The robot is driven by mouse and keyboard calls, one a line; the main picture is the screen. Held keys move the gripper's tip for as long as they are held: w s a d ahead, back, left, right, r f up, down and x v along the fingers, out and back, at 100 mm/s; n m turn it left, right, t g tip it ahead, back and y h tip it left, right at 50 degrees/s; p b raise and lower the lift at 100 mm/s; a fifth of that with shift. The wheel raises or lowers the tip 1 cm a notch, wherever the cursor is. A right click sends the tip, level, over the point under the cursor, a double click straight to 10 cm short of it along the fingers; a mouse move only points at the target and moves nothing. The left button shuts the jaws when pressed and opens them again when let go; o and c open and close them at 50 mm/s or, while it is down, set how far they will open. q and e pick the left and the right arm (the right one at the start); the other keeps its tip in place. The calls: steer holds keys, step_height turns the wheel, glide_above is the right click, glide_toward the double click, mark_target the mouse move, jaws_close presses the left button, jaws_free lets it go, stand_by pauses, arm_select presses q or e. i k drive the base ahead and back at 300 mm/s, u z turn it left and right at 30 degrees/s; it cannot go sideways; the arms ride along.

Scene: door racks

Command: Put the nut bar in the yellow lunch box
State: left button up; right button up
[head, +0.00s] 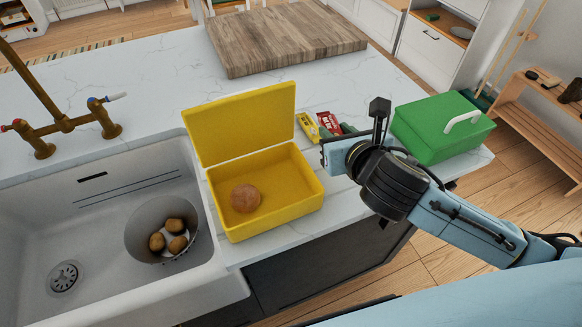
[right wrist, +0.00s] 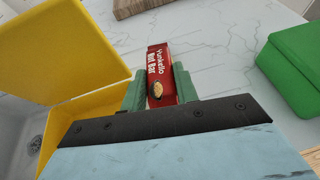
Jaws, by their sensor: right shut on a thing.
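The yellow lunch box (head: 240,122) stands open on the counter, its lid raised at the back. A round brown item (head: 245,198) lies inside it on the left. The nut bar (right wrist: 160,72) is a red packet with white lettering, held upright between the green fingertips of my right gripper (right wrist: 160,90). In the head view the nut bar (head: 329,121) shows just right of the lunch box, outside it. My right gripper (head: 336,131) is shut on it, its fingers partly hidden by the wrist. My left gripper is not in view.
A small yellow packet (head: 307,126) is beside the nut bar. A closed green box (head: 438,125) with a white handle stands to the right. A wooden board (head: 285,40) lies behind. A sink (head: 60,215) with a bowl (head: 140,228) of brown items is at left.

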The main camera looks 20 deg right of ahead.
mark_target(285, 187)
steer(key=z, duration=0.85)
steer(key=k, duration=1.75)
steer(key=u, duration=0.9)
steer(key=i, duration=1)
steer(key=u, duration=0.05)
